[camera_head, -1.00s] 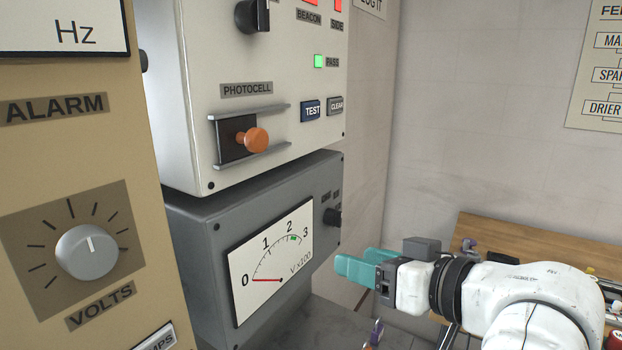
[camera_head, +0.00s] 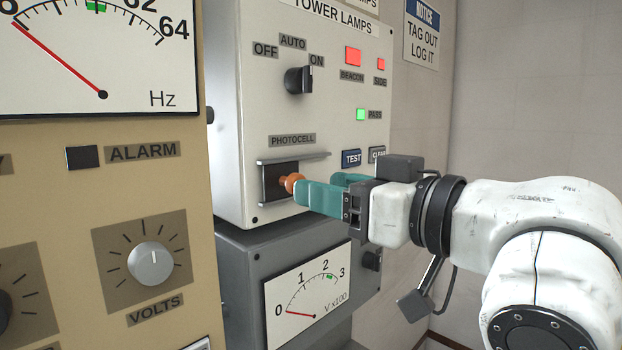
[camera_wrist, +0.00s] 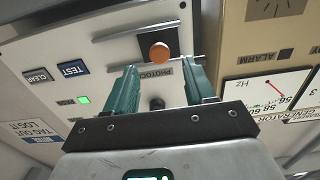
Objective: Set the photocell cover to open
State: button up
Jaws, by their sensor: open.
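The photocell cover is a dark sliding plate (camera_head: 277,183) with an orange knob (camera_head: 291,183), set between two grey rails (camera_head: 292,158) under the PHOTOCELL label on the tower lamps panel. The plate sits at the left end of the rails in the head view. My gripper (camera_head: 318,188) has teal fingers and is open, its tips close to the knob in the head view. In the wrist view the knob (camera_wrist: 159,53) shows beyond and between the two spread fingers (camera_wrist: 160,85), not gripped.
TEST (camera_head: 352,158) and CLEAR (camera_head: 377,155) buttons sit just right of the rails, close to my gripper. A black selector knob (camera_head: 299,80) is above. A grey meter box (camera_head: 262,270) stands below. A tan cabinet (camera_head: 190,215) juts out at the left.

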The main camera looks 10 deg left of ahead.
aim_at(290, 182)
jog(key=shift+x, duration=1.9)
jog(key=shift+c, duration=0.2)
grip_shut()
